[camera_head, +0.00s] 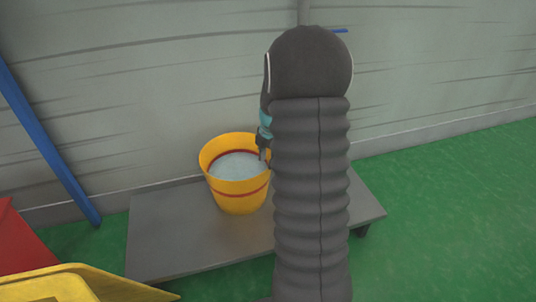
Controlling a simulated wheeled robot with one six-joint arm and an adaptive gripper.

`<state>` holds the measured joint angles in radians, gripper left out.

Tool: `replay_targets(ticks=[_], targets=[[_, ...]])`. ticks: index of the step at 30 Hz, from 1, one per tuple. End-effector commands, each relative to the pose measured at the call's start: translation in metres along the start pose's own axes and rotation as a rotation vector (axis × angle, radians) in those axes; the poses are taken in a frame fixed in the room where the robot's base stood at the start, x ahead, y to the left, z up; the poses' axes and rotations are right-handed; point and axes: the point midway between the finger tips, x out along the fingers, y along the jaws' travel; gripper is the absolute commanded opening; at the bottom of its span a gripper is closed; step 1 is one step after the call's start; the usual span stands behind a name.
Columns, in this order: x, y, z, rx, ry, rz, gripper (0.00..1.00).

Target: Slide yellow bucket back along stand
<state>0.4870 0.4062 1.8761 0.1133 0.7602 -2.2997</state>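The yellow bucket (238,198) stands upright on the grey stand (155,240). It has red bands and something pale, bluish-grey inside. Behind it is the wall. My gripper (263,153) is at the bucket's right rim, mostly hidden behind my dark ribbed arm. A fingertip shows at the rim, but I cannot tell whether it touches the bucket or whether the fingers are open or shut. My arm covers part of the stand to the right of the bucket.
A grey wall (180,100) runs behind the stand. A blue pole (50,150) leans at the left. A red object (22,240) and a yellow object (70,287) are at the lower left. Green floor (450,220) lies open at the right.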

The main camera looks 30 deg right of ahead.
Motion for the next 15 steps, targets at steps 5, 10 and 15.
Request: replay_targets(ticks=[5, 10, 15], targets=[[0.034, -0.001, 0.0, 0.0, 0.002, -0.003, 0.35], [0.062, -0.001, 0.0, 0.0, 0.001, -0.002, 0.35], [0.088, -0.001, -0.001, 0.001, 0.002, -0.002, 0.35]])
